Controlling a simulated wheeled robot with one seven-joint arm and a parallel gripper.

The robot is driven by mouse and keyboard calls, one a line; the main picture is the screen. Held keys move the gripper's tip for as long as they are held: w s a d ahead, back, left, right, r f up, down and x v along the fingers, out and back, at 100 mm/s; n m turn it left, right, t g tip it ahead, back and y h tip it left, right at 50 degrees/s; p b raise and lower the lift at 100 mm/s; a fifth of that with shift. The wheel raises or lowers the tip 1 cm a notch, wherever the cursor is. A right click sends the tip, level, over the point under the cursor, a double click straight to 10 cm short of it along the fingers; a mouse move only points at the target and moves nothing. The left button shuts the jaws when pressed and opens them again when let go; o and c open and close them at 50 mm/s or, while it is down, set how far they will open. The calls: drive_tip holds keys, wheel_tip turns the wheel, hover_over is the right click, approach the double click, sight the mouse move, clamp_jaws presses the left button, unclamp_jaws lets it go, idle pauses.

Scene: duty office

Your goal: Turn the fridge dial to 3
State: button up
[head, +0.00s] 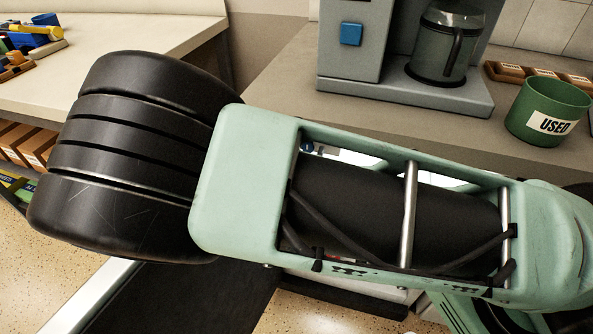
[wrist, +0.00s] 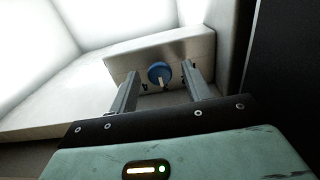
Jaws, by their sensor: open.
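The fridge dial (wrist: 160,73) is a round blue knob with a pale pointer at its lower part, set on the front of a light grey box. My gripper (wrist: 158,76) is open, with one finger left and one finger right of the dial in the picture. The dial appears between and beyond the fingertips; I cannot tell whether they touch it.
Bright white fridge walls (wrist: 30,50) surround the box in the wrist view, with a dark edge at right. In the head view, a coffee machine (head: 350,65) with a glass jug (head: 445,45) and a green "USED" tub (head: 545,112) stand on the counter (head: 285,85) behind my arm.

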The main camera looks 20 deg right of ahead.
drive_tip(key=v, duration=1.7)
